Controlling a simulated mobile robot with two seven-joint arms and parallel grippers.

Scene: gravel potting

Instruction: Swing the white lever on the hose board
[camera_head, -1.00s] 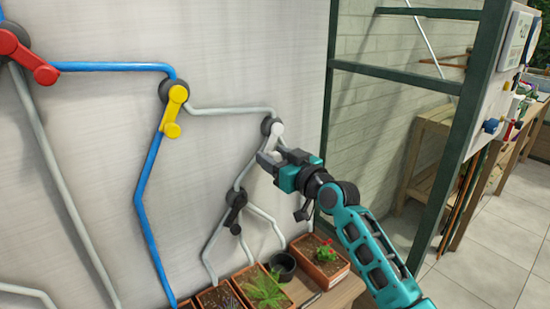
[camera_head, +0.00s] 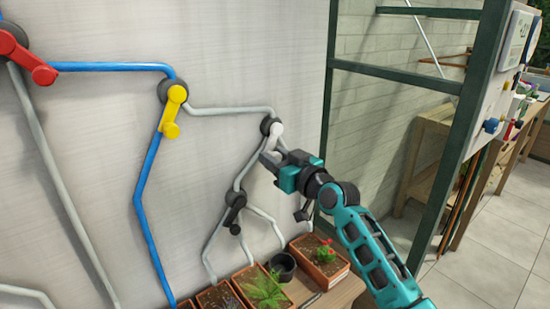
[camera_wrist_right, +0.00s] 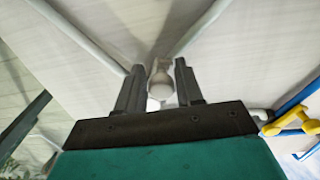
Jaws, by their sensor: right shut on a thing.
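The white lever (camera_head: 277,132) hangs from a dark round valve hub on the pale hose board (camera_head: 240,60). Its lower part is partly hidden by my right gripper (camera_head: 268,160). In the right wrist view the white lever (camera_wrist_right: 161,85) stands between the two dark fingers of my right gripper (camera_wrist_right: 159,72), which is shut on it. My left gripper is in neither view.
A yellow lever (camera_head: 172,112) and a red lever (camera_head: 38,68) sit to the left, a black lever (camera_head: 235,212) below. Planters (camera_head: 322,272) and a dark pot (camera_head: 283,265) stand underneath. A green frame post (camera_head: 325,130) rises at the right.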

